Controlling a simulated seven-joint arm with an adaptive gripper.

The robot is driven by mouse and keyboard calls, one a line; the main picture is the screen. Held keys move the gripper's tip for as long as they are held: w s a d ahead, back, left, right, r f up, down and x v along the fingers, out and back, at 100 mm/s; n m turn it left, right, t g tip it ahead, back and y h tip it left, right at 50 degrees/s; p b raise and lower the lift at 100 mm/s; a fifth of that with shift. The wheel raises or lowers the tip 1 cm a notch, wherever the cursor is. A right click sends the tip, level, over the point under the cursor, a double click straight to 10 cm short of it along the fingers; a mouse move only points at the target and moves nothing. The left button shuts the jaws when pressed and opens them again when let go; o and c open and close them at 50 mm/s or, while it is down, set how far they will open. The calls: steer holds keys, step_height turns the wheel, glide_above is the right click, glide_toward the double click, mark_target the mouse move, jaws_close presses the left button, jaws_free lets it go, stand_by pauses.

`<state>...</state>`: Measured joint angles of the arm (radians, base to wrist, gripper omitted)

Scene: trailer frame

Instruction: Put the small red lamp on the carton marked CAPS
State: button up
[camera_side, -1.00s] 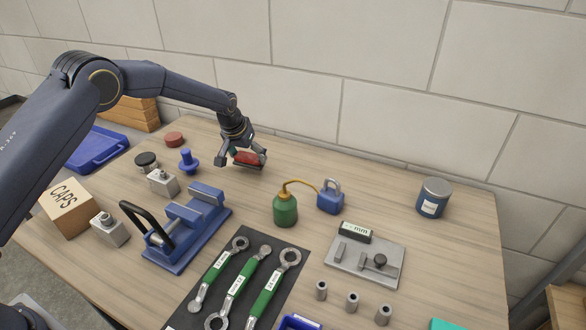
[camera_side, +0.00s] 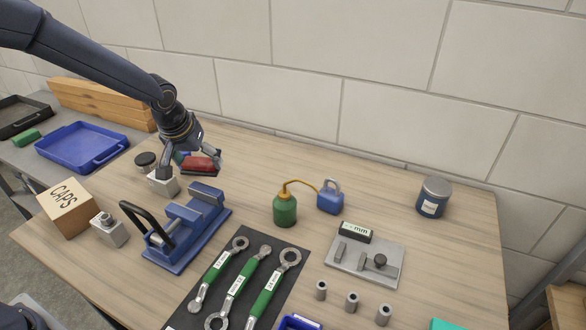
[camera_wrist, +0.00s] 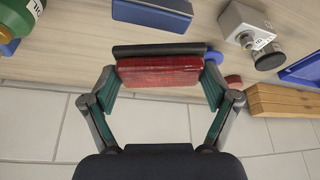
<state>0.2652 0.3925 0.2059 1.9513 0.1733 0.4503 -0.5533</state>
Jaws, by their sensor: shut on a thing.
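The small red lamp (camera_side: 201,164) is a red block with a dark edge. My gripper (camera_side: 190,168) is shut on it and holds it above the back left of the table, near the blue vise. In the wrist view the lamp (camera_wrist: 160,72) lies across between the two fingers. The carton marked CAPS (camera_side: 68,208) stands at the table's left edge, well to the left and front of my gripper. Its light top with the lettering faces up and is bare. The carton does not show in the wrist view.
A grey block with a knob (camera_side: 109,230) stands right beside the carton. Another grey block (camera_side: 163,182) and a dark round cap (camera_side: 145,160) lie between gripper and carton. The blue vise (camera_side: 187,228) with its black handle stands in front. A blue tray (camera_side: 82,147) is beyond.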

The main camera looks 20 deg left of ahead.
steer(key=s+a+r+n+g+y, duration=0.1)
steer(key=s+a+r+n, duration=0.2)
steer(key=s+a+n, duration=0.5)
steer(key=s+a+r+n+g+y, duration=0.1)
steer(key=s+a+r+n+g, duration=0.15)
steer(key=s+a, duration=0.65)
steer(key=s+a+r+n+g+y, duration=0.1)
steer(key=s+a+r+n, duration=0.25)
steer(key=s, duration=0.95)
glide_above(61, 195)
steer(key=d, duration=0.2)
steer(key=f, duration=0.9)
steer(key=shift+s+a+f, duration=0.15)
steer(key=shift+s, duration=0.1)
steer(key=shift+w+a+f, duration=0.1)
steer(key=shift+w+f, duration=0.05)
steer(key=shift+f, duration=0.8)
steer(key=shift+w+a+f, duration=0.1)
steer(key=shift+f, duration=0.8)
steer(key=shift+d+f, duration=0.1)
steer(key=shift+f, duration=0.05)
steer(key=o, duration=0.9)
